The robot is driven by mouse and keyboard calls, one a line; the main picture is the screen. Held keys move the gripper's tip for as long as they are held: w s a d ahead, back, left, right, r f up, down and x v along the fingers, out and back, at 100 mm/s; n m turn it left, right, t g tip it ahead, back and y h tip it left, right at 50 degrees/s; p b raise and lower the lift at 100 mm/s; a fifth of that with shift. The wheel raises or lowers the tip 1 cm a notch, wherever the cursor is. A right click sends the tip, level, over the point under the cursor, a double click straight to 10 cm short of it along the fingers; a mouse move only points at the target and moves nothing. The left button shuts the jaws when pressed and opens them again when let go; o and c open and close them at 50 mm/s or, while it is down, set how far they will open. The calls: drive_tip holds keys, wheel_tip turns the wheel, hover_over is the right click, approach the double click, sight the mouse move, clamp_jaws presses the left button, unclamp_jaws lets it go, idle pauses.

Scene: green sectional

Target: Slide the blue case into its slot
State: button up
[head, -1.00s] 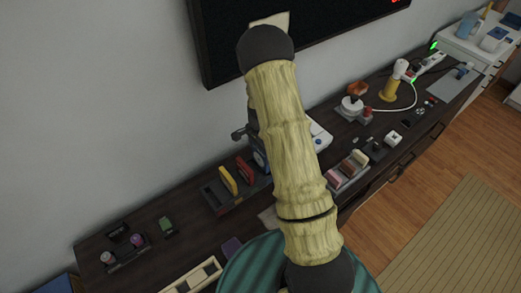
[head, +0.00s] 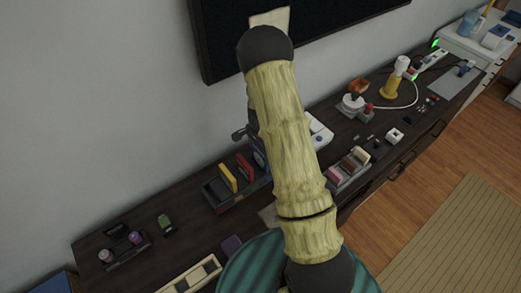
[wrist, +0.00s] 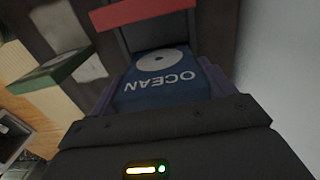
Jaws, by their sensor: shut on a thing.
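The blue case (wrist: 163,90), marked OCEAN with a pale disc, is in the wrist view between the two purple fingers of my gripper (wrist: 162,76). My gripper is shut on it. Just beyond its far end, a red case (wrist: 145,13) crosses the top of the view. In the head view, a dark slotted rack (head: 215,195) on the dark console holds a yellow case (head: 228,177) and a red case (head: 244,166) upright. My arm covers the rack's right side there, so the gripper and the blue case cannot be made out clearly. The empty slot is not clearly visible.
A green slab (wrist: 50,72) is at left in the wrist view, and a pale wall is at right. In the head view, a small holder with purple pots (head: 122,249) stands left on the console and a pastel block tray (head: 350,170) right. The TV (head: 300,35) hangs behind.

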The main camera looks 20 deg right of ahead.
sight(261, 156)
drive_tip(key=shift+f+b, duration=1.15)
drive_tip(key=shift+f, duration=0.65)
drive_tip(key=o, duration=0.9)
drive_tip(key=shift+r, duration=0.1)
wheel_tip(261, 156, up, 17)
drive_tip(key=shift+r+b, duration=0.15)
drive_tip(key=shift+b, duration=0.5)
drive_tip(key=s+a+r+n+t, duration=0.1)
drive_tip(key=s+a+n, duration=0.1)
drive_tip(key=s+n, duration=0.3)
drive_tip(key=s+a+r+n, duration=0.2)
drive_tip(key=s+n, duration=0.3)
drive_tip(key=s, duration=0.2)
drive_tip(key=s+a+r+n+t, duration=0.1)
drive_tip(key=s+a+n, duration=0.2)
drive_tip(key=s, duration=0.3)
drive_tip(key=shift+s+r+n+t+p, duration=0.2)
drive_tip(key=shift+n+t+p, duration=0.1)
drive_tip(key=shift+n, duration=0.6)
